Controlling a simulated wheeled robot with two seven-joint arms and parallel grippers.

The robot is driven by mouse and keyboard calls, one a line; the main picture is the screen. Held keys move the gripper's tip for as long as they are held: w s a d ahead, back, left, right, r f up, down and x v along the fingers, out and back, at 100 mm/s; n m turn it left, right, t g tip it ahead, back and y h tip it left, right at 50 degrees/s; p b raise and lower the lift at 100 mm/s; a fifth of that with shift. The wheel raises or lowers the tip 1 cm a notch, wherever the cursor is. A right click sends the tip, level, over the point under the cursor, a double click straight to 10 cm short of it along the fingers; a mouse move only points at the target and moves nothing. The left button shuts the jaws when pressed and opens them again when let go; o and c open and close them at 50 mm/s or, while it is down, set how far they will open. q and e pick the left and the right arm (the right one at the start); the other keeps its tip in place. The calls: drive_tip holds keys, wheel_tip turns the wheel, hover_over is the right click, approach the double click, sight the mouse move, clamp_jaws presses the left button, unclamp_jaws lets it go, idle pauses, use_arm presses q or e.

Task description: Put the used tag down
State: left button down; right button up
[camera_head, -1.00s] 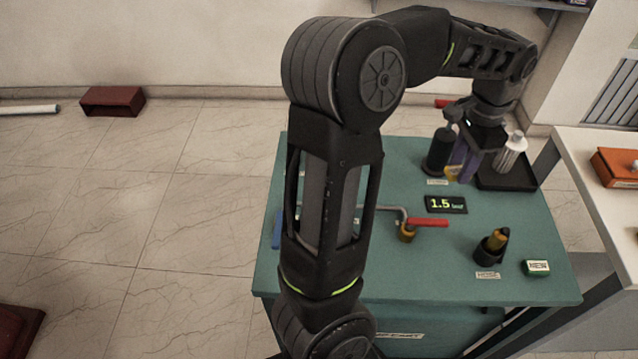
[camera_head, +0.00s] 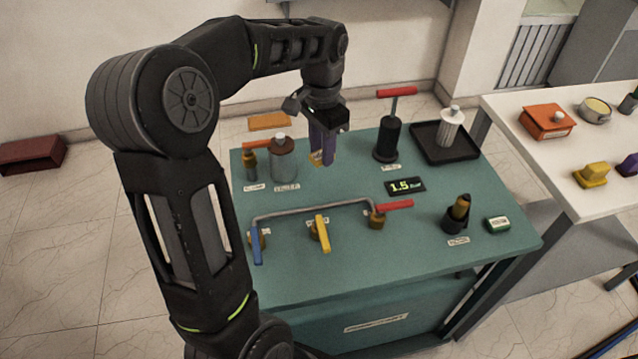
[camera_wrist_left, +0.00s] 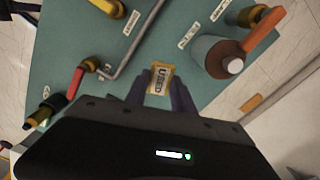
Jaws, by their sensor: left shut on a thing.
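The used tag (camera_wrist_left: 160,78) is a small yellow block with "USED" on it, seen between the fingers in the left wrist view. Whether the tag touches the bench top is hard to tell. My right gripper is not in view.
A black pump with a red handle (camera_head: 388,138) and a black tray (camera_head: 463,151) with a white ribbed part stand at the back right. Pipework with blue, yellow (camera_head: 322,233) and red valve handles runs across the front.

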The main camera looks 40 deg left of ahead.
use_arm(q)
hover_over(322, 188)
drive_tip(key=shift+f, duration=2.8)
drive_tip(key=shift+f+p, duration=0.45)
drive_tip(key=shift+f, duration=1.45)
drive_tip(key=shift+f, duration=0.15)
drive_tip(key=c, duration=1.1)
unclamp_jaws()
drive_tip(key=shift+o, duration=0.2)
wheel_tip(322, 188, up, 12)
drive_tip(key=shift+r+b, duration=0.2)
drive_tip(key=shift+b, duration=0.2)
